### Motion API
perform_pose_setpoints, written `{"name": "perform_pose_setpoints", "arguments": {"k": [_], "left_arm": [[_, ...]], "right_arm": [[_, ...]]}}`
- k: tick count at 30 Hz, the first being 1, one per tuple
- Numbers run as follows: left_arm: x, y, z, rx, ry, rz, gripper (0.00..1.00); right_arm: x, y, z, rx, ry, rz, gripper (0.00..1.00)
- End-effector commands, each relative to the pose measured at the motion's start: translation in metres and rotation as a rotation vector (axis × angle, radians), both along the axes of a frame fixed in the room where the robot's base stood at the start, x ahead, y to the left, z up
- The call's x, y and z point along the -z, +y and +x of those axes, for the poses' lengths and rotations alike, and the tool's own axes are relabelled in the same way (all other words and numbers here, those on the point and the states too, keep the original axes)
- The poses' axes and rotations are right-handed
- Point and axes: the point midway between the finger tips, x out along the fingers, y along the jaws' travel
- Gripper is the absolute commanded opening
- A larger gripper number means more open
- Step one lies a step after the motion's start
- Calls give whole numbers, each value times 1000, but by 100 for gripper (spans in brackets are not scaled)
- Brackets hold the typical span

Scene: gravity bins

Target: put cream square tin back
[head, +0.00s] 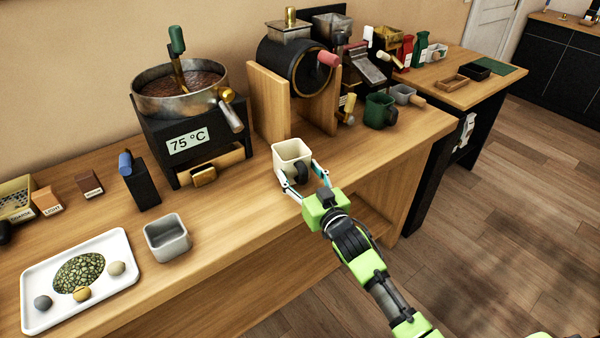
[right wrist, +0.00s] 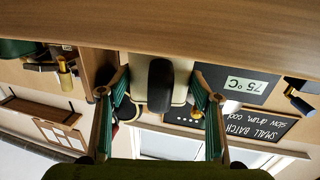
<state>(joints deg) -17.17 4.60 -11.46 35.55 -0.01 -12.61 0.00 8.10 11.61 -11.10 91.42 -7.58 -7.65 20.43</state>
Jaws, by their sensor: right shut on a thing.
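The cream square tin (head: 293,152) is upright near the front edge of the wooden counter, in front of the drum machine. It is open at the top and looks empty, with a dark handle on the side facing me. My right gripper (head: 304,180) is shut on the tin, one finger on each side of the handle. In the right wrist view the fingers (right wrist: 158,95) flank the tin (right wrist: 180,80) and its black handle. I cannot tell whether the tin touches the counter. My left gripper is not in view.
A grey square tin (head: 167,238) and a white tray (head: 110,296) with small balls are at left. The 75 °C pan machine (head: 190,135) and the drum machine (head: 295,70) stand behind. A green mug (head: 380,111) and a grey scoop (head: 404,95) are at right. Bare counter lies around the tin.

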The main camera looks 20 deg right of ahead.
Motion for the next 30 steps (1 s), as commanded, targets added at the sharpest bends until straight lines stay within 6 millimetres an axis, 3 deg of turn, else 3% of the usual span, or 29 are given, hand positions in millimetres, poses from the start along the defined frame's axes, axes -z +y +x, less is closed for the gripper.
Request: {"name": "perform_pose_setpoints", "arguments": {"k": [27,28,30], "left_arm": [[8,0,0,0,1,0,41],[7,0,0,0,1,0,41],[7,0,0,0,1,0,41]], "right_arm": [[11,0,0,0,-2,0,21],[10,0,0,0,-2,0,66],[10,0,0,0,-2,0,78]]}}
